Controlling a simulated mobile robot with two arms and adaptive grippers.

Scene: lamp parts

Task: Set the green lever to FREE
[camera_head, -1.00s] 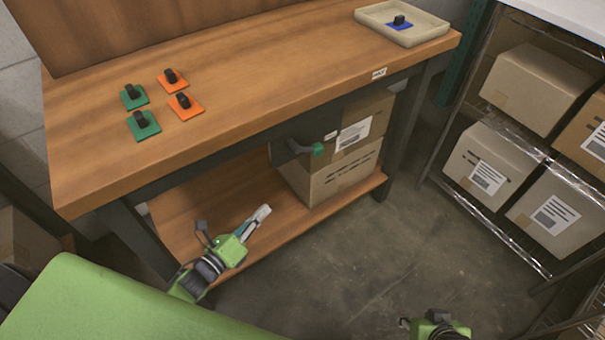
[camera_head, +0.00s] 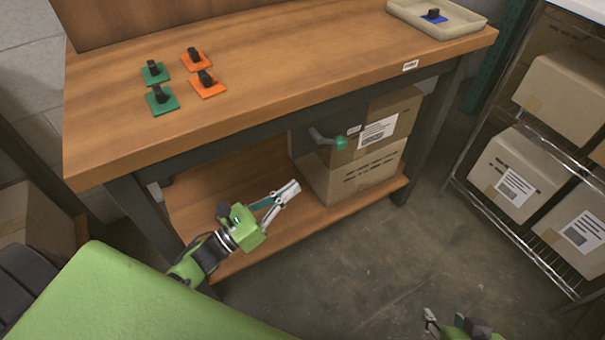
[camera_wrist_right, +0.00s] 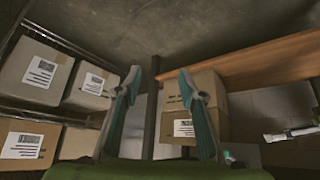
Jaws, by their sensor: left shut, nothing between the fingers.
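The lever has a grey arm and a green knob (camera_head: 341,143). It is mounted under the front of the workbench, and its arm points to the right, with the knob at the right end. A small white label (camera_head: 354,130) is beside it, too small to read. My left gripper (camera_head: 292,188) is shut and empty, below and left of the knob and apart from it. My right gripper (camera_head: 429,317) is at the bottom edge, partly cut off. In the right wrist view its two fingers (camera_wrist_right: 159,82) are wide apart with nothing held.
The wooden workbench (camera_head: 300,60) carries green and orange pads with black knobs, and a beige tray (camera_head: 440,28) with a blue pad. Cardboard boxes (camera_head: 360,175) stand on its lower shelf behind the lever. A wire rack with boxes (camera_head: 505,175) is at right. The floor between is clear.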

